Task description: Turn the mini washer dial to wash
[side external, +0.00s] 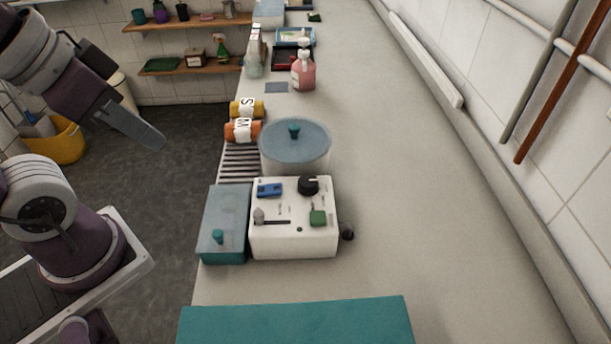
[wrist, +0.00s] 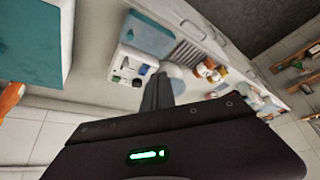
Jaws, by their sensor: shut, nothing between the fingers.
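The mini washer (side external: 294,240) is a white box with controls on its top, standing on the counter in the side view. A round black dial (side external: 308,185) sits at its back right corner. A blue switch (side external: 269,190), a grey slider knob (side external: 259,216) and a green button (side external: 318,218) share the panel. The lettering is too small to read. The washer (wrist: 127,64) also shows in the wrist view. My gripper (side external: 158,143) is shut and empty, in the air over the floor, left of the counter and well apart from the washer. Its fingers (wrist: 158,92) show in the wrist view.
A teal-lidded box (side external: 224,225) touches the washer's left side. A round tub with a blue lid (side external: 295,143) stands close behind. The counter (side external: 430,200) to the right is clear.

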